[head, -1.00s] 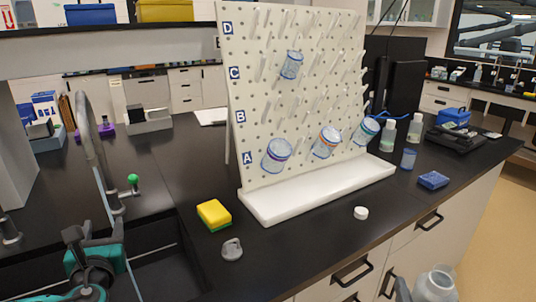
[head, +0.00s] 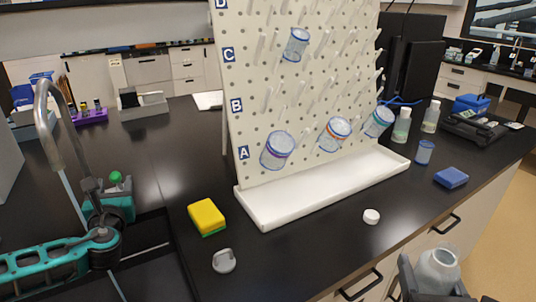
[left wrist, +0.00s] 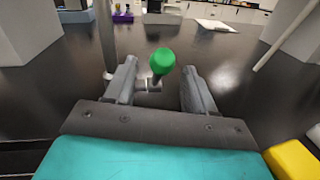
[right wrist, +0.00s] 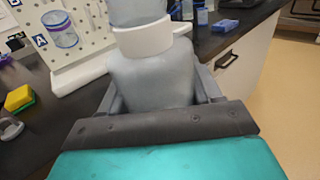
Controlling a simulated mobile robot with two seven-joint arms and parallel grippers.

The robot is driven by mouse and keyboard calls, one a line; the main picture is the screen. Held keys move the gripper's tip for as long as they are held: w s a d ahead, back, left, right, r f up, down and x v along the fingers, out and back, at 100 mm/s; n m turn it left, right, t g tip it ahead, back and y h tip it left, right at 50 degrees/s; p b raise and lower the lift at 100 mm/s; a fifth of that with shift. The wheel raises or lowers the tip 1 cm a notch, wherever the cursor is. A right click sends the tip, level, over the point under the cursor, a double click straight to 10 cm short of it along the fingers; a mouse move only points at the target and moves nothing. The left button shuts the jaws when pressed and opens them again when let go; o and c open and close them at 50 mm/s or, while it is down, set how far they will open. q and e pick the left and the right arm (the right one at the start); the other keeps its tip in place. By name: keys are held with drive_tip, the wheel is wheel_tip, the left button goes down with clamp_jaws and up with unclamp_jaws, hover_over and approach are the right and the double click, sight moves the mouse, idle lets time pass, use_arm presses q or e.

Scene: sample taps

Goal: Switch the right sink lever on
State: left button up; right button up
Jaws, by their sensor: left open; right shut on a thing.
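The sink lever with a green knob (head: 115,177) stands beside the curved metal tap (head: 50,125). In the left wrist view the green knob (left wrist: 162,61) shows between the fingers. My left gripper (head: 110,188) is open at the lever, with one finger on each side and gaps between; whether either finger touches is not clear. My right gripper (right wrist: 155,92) is shut on a translucent bottle (right wrist: 150,75) with a white collar. The bottle (head: 437,268) also shows upright at the lower right of the head view, in front of the counter. The lever's base is largely hidden by my left gripper.
A pegboard rack (head: 310,90) holding several clear jars stands on its white tray (head: 300,200). A yellow sponge (head: 206,216) and a grey stopper-like piece (head: 224,261) lie near the sink edge. A white cap (head: 371,216) and a blue sponge (head: 451,177) lie further right.

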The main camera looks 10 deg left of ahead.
use_arm(q)
drive_tip(key=shift+x, duration=2.65)
clamp_jaws()
